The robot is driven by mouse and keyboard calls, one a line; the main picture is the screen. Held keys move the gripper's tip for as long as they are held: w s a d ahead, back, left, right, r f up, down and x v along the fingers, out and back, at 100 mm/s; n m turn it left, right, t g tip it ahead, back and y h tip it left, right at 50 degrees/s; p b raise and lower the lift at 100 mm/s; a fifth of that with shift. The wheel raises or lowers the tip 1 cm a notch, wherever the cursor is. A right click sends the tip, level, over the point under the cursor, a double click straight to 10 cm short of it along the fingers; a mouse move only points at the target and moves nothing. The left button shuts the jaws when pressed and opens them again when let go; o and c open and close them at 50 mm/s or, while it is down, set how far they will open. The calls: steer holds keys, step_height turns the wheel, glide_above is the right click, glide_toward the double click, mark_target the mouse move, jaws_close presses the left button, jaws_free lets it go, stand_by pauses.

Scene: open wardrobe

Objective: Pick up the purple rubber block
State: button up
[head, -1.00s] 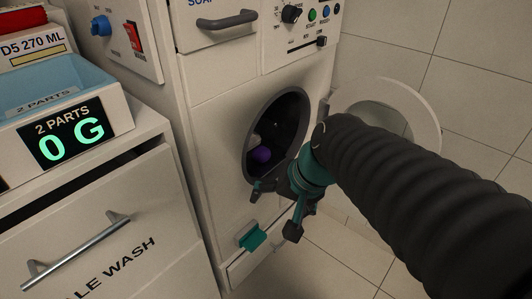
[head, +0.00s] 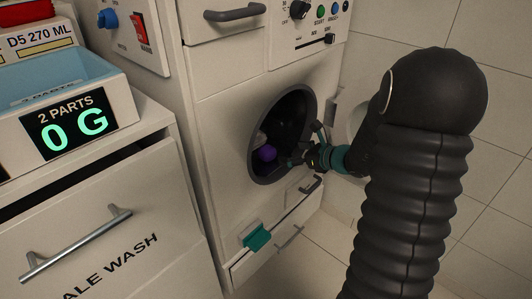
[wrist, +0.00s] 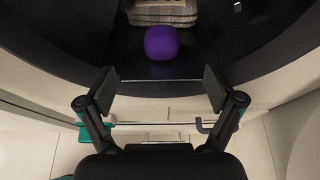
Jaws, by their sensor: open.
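The purple rubber block (head: 267,153) lies inside the dark round drum of the front-loading machine, and it looks rounded. In the wrist view the purple block (wrist: 161,43) sits on the drum floor, ahead of the fingers and roughly centred between them. My gripper (wrist: 160,88) is open and empty, with its two fingers spread at the drum's lip. In the head view my gripper (head: 302,148) is at the right side of the drum opening, with the block to its left and deeper in. The block is apart from both fingers.
A folded grey cloth stack (wrist: 162,11) lies right behind the block. The drum's dark rim (head: 252,172) surrounds the opening. A teal handle (head: 257,238) juts out below. A drawer cabinet with a blue tray (head: 55,80) stands at left.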

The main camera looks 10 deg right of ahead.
mark_target(263, 149)
steer(key=x, duration=1.4)
steer(key=shift+r, duration=0.1)
steer(key=shift+d, duration=0.1)
steer(key=c, duration=1.2)
